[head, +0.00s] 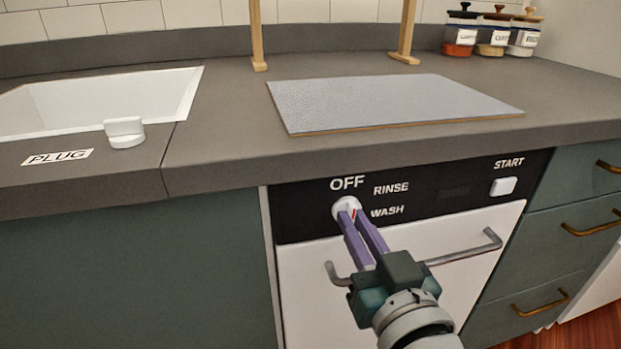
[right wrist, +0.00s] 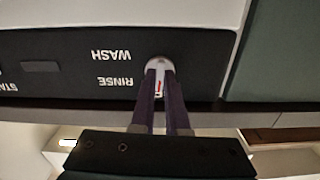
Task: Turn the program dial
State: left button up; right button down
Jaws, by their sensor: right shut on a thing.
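The program dial (head: 346,207) is a small white knob with a red mark, on the black panel (head: 455,193) of a white dishwasher. The words OFF, RINSE and WASH are printed around it. My right gripper (head: 352,214) reaches in from below with its purple fingers shut on the dial. In the right wrist view, which is upside down, the dial (right wrist: 158,66) sits between the fingertips (right wrist: 159,75) and a bit of red shows there. The fingers cover part of the dial, so its exact pointing direction is hard to tell. My left gripper is not in view.
A grey bar handle (head: 465,254) crosses the dishwasher door behind my right gripper. A white START button (head: 503,186) is at the panel's right. Above are the counter edge (head: 400,146), a grey board (head: 390,100), a sink (head: 110,95) and a white plug (head: 124,132). Drawers (head: 575,240) stand right.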

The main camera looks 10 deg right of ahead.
jog(key=shift+n, duration=0.5)
jog(key=c, duration=0.9)
grip_release()
jog(key=s+p, duration=0.2)
jog(key=s, duration=0.8)
jog(key=shift+d, duration=0.15)
